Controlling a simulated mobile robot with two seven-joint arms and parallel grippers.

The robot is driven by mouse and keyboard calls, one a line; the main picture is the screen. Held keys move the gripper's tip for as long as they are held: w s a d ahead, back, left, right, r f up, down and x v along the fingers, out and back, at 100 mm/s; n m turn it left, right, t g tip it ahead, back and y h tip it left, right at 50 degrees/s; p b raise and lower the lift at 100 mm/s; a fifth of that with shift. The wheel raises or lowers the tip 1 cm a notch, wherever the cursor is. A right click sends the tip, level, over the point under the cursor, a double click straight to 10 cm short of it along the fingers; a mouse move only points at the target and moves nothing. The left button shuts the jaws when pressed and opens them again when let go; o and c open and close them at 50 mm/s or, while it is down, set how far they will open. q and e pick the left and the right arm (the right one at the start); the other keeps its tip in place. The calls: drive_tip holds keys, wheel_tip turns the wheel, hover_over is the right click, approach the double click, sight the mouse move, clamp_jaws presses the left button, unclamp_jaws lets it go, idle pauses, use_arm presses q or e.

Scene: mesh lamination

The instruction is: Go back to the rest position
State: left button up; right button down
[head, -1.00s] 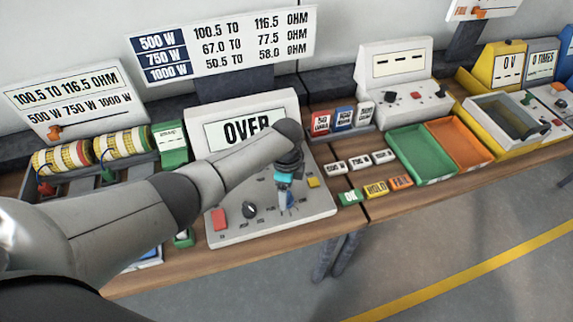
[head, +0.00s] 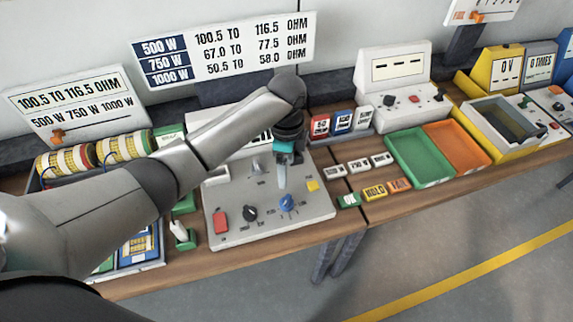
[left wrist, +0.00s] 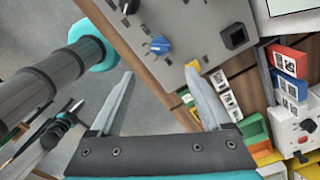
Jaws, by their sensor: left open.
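My left gripper (head: 282,186) hangs fingers-down over the grey meter panel (head: 240,226), above and apart from its blue knob (head: 287,203). In the left wrist view my left gripper (left wrist: 160,70) has its two fingers spread with nothing between them, and the blue knob (left wrist: 159,45) lies beyond the tips. My left forearm hides most of the meter's display in the head view. What looks like my right gripper (left wrist: 66,118) hangs low at the left of the left wrist view, too small to tell its jaws. It is outside the head view.
Coil resistors (head: 70,160) lie at the left behind my arm. A green tray (head: 418,160) and an orange tray (head: 458,143) stand empty to the right. OK, HOLD and FAIL tags (head: 375,191) lie by the table's front edge. Floor in front is clear.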

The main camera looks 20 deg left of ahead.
idle(0.3)
use_arm(q)
drive_tip(key=s+d+f+n+t+h, duration=0.1)
drive_tip(key=s+d+f+n, duration=0.15)
drive_tip(key=s, duration=0.25)
drive_tip(key=s+d+f+n+h, duration=0.1)
drive_tip(key=s+d+n, duration=0.2)
drive_tip(key=s, duration=0.3)
drive_tip(key=s+a+r+n+t+y, duration=0.2)
drive_tip(key=s+a+r+n+t, duration=0.15)
drive_tip(key=s+a+n, duration=0.75)
drive_tip(key=s+d+f+m+g+b, duration=0.15)
drive_tip(key=f+b, duration=0.35)
drive_tip(key=f, duration=1.1)
drive_tip(key=s+d+f+g+b, duration=0.15)
drive_tip(key=f+b, duration=0.35)
drive_tip(key=f, duration=1.1)
drive_tip(key=s+a+f+b, duration=0.1)
drive_tip(key=s+f+b, duration=0.4)
drive_tip(key=f, duration=0.6)
drive_tip(key=s+a+f+b, duration=0.2)
drive_tip(key=s+f+b, duration=0.3)
drive_tip(key=s+f, duration=0.5)
wheel_tip(320, 180, down, 2)
drive_tip(key=shift+s+a+f, duration=0.15)
drive_tip(key=shift+s+f, duration=0.05)
drive_tip(key=shift+s, duration=0.1)
